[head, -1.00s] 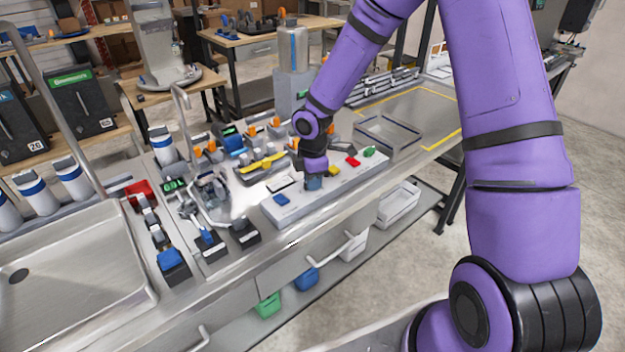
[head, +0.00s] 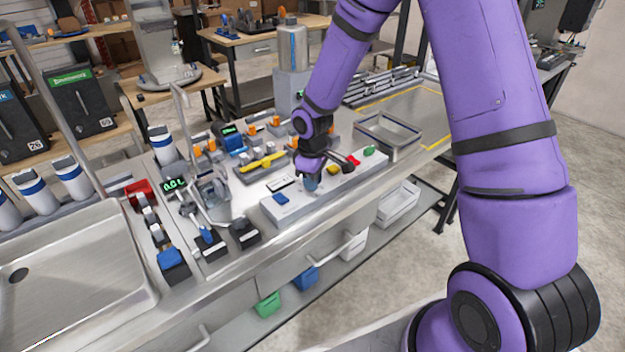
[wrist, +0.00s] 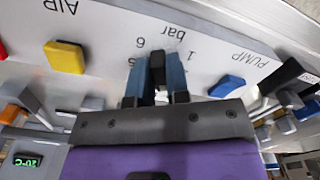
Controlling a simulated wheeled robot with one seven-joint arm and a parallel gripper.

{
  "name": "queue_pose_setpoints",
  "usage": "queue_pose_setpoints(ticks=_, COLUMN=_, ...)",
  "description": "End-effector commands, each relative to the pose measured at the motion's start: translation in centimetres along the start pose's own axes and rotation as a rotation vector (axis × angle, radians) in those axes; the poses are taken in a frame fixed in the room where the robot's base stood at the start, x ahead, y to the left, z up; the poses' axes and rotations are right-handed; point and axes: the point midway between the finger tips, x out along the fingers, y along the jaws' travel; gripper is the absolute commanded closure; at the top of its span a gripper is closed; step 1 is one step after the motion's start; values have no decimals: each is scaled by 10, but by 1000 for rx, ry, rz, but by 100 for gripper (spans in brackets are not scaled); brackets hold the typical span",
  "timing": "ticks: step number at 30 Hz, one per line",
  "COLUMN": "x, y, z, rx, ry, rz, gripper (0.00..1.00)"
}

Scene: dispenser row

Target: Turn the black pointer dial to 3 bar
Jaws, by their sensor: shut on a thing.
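The black pointer dial (wrist: 157,64) is between the two blue fingers of my gripper (wrist: 156,82) in the wrist view. My gripper is shut on it, from above. Printed numbers and the word "bar" lie around the dial on the pale panel (wrist: 112,32), upside down in this view. The fingers hide part of the scale, so I cannot tell which number the pointer marks. In the head view my gripper (head: 311,178) is at the top of the long pale control box (head: 289,211), and the dial is hidden there.
On the panel, a blue switch (wrist: 227,86) sits near the "PUMP" label and a yellow one (wrist: 64,56) near "AIR". Red (head: 353,160) and green (head: 369,150) controls lie further along. A metal tray (head: 392,135) is beyond the box. A sink (head: 75,285) is at left.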

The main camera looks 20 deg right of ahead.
Motion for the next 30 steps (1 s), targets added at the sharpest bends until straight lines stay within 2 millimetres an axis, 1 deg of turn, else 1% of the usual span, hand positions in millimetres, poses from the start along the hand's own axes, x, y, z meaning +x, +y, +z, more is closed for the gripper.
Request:
queue_pose_setpoints(ticks=6, x=0, y=0, z=0, rx=43, ry=0, rz=1, gripper=100)
queue_pose_setpoints(ticks=19, x=0, y=0, z=0, rx=50, ry=1, rz=1, gripper=100)
queue_pose_setpoints(ticks=20, x=0, y=0, z=0, rx=50, ry=1, rz=1, gripper=77)
queue_pose_setpoints(ticks=21, x=0, y=0, z=0, rx=50, ry=1, rz=1, gripper=68)
queue_pose_setpoints(ticks=22, x=0, y=0, z=0, rx=50, ry=1, rz=1, gripper=61)
queue_pose_setpoints(ticks=23, x=0, y=0, z=0, rx=50, ry=1, rz=1, gripper=58)
queue_pose_setpoints(ticks=30, x=0, y=0, z=0, rx=50, ry=0, rz=1, gripper=58)
